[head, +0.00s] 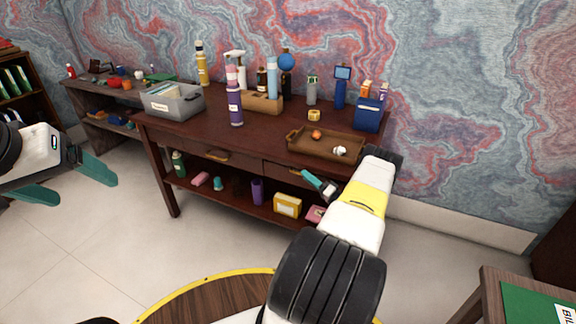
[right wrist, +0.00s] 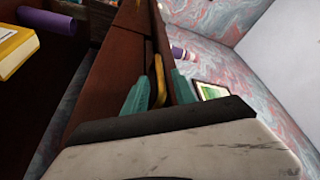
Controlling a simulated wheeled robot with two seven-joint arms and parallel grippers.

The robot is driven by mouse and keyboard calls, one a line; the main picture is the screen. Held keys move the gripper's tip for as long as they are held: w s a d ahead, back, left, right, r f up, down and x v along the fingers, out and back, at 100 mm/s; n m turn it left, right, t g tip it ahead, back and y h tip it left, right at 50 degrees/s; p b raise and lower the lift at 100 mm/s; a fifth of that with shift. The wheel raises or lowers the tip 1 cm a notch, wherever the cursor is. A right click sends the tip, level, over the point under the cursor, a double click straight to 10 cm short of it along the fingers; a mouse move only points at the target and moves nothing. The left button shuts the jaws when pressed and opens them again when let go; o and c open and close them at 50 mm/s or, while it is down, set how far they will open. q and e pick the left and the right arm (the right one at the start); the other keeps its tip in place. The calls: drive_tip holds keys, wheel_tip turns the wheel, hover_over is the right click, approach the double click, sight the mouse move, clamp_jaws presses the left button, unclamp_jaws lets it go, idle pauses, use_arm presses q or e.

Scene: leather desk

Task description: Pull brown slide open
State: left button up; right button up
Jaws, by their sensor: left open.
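The dark brown desk (head: 190,135) has two drawers side by side under its top. The left drawer has a brass handle (head: 217,155) and looks shut. The right drawer (head: 276,168) also looks flush with the desk. My right gripper (head: 320,184) is at the right drawer's front, partly hidden by my arm. In the right wrist view, its teal fingers (right wrist: 158,92) stand open on either side of the brass handle (right wrist: 158,78), with gaps visible. My left gripper (head: 78,180) is open and empty, off to the left above the floor.
A wooden tray (head: 300,148), a blue box (head: 368,114), a grey bin (head: 190,106) and several bottles stand on the desk top. The lower shelf holds a yellow box (head: 288,206) and a purple cylinder (head: 257,190). The floor in front is clear.

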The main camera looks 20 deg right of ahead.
drive_tip(key=shift+w, duration=0.15)
clamp_jaws()
